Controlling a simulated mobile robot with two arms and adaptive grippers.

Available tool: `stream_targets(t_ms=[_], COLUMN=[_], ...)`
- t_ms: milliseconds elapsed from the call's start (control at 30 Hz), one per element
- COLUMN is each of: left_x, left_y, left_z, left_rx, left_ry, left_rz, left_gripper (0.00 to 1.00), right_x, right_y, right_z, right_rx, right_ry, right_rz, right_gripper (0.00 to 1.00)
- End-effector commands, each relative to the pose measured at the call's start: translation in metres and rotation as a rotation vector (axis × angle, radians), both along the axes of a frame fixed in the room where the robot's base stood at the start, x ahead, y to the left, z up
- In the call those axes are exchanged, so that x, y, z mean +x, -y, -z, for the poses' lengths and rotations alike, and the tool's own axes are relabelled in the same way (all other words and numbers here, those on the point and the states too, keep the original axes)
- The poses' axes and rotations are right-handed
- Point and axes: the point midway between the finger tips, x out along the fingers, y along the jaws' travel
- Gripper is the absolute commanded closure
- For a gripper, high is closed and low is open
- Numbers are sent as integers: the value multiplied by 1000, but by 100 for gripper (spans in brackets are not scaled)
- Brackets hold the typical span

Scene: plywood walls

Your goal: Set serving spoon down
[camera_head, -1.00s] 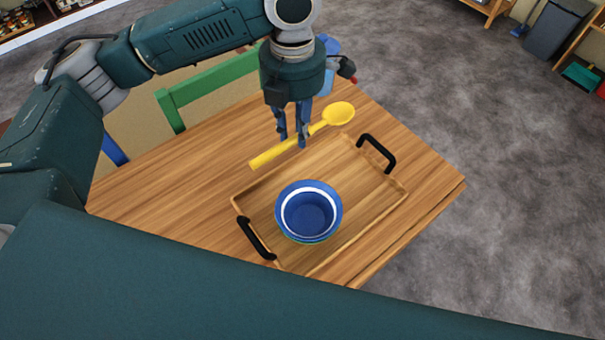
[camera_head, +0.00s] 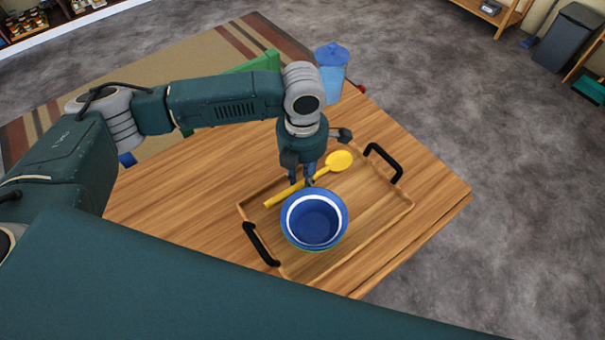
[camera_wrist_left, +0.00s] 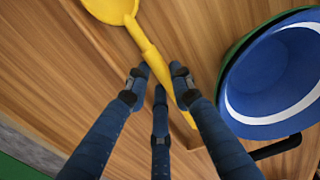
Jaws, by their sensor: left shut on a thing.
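The yellow serving spoon (camera_head: 325,168) is held by my left gripper (camera_head: 309,180), which is shut on its handle. In the head view the spoon lies across the upper edge area of the wooden tray (camera_head: 372,223), with its bowl end to the upper right. In the left wrist view the spoon (camera_wrist_left: 148,45) passes between the fingers of my left gripper (camera_wrist_left: 160,85). I cannot tell whether the spoon touches the tray. My right gripper is not in view.
A stack of bowls, blue on top (camera_head: 314,220), stands on the tray just below the spoon. The tray has black handles (camera_head: 260,245). A blue lidded pitcher (camera_head: 331,75) stands at the table's far corner, and a green chair (camera_head: 252,64) is behind my arm.

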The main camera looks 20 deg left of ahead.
Motion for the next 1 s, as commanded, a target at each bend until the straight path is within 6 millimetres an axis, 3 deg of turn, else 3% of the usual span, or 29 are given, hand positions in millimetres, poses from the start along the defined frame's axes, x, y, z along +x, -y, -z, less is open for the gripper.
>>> stream_targets(t_ms=[233, 267, 367, 733, 1000], left_x=[0, 0, 0, 1, 1], left_y=[0, 1, 0, 1, 1], left_z=[2, 3, 2, -4, -54], left_rx=[-1, -1, -1, -2, -2], left_ry=[-1, -1, 1, 1, 5], left_rz=[0, 0, 0, 0, 2], left_gripper=[100, 76, 59, 59, 59], right_x=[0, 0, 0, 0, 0], right_y=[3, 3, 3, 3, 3], right_z=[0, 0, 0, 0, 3], right_rx=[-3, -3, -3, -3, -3], right_ry=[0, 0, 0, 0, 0], right_rz=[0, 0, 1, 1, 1], right_gripper=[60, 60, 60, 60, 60])
